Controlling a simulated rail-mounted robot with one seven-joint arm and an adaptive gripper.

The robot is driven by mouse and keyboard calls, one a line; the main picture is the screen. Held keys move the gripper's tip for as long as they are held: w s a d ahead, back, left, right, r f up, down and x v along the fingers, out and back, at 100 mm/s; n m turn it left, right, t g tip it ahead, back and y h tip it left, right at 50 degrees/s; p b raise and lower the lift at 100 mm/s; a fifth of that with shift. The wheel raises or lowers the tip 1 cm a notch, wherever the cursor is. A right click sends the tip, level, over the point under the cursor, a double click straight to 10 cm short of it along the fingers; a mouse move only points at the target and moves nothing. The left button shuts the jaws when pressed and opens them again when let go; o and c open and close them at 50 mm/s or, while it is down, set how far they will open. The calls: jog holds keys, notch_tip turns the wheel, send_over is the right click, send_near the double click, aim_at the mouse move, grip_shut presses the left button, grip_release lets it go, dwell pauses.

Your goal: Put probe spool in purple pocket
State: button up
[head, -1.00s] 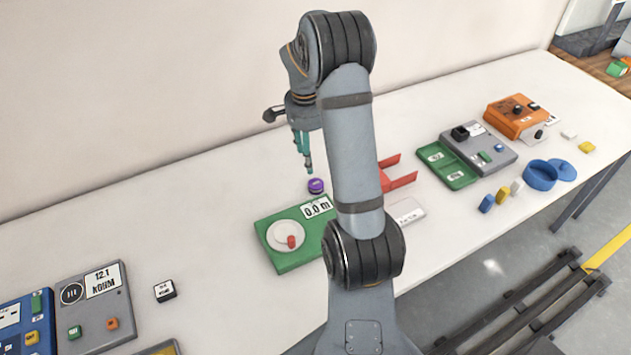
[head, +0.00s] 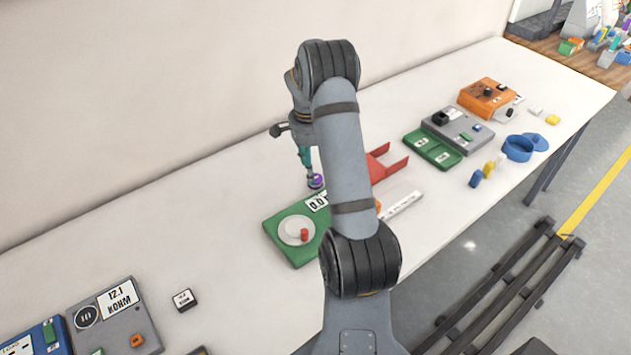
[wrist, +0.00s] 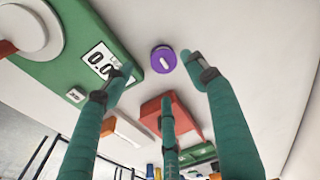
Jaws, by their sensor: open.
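A small round purple piece (head: 317,181) with a pale mark on top sits on the table behind the green device. It also shows in the wrist view (wrist: 163,59). I cannot tell for sure whether it is the probe spool, and I see no clear purple pocket. My gripper (head: 309,172) points down right at the purple piece. In the wrist view its teal fingers (wrist: 161,76) are spread, with the purple piece showing beyond the gap between their tips. Nothing is held. Contact cannot be told.
The green device (head: 280,243) with a white dial and a "0.0 m" display is close in front. A red open holder (head: 392,164) stands to the right, partly behind my arm. A green two-part tray (head: 433,150) is farther right.

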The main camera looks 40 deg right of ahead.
jog(key=shift+w+a+f, duration=0.1)
jog(key=shift+a+f, duration=0.2)
jog(key=shift+f, duration=0.1)
jog(key=f, duration=0.1)
jog(key=d+f+p, duration=0.1)
jog(key=f+p, duration=0.1)
jog(key=f, duration=0.1)
jog(key=shift+w+d+f, duration=0.1)
jog(key=shift+w+d, duration=0.05)
jog(key=shift+w, duration=0.15)
jog(key=shift+f, duration=0.2)
jog(key=shift+c, duration=0.8)
jog(key=c, duration=1.1)
jog(key=shift+c, duration=0.4)
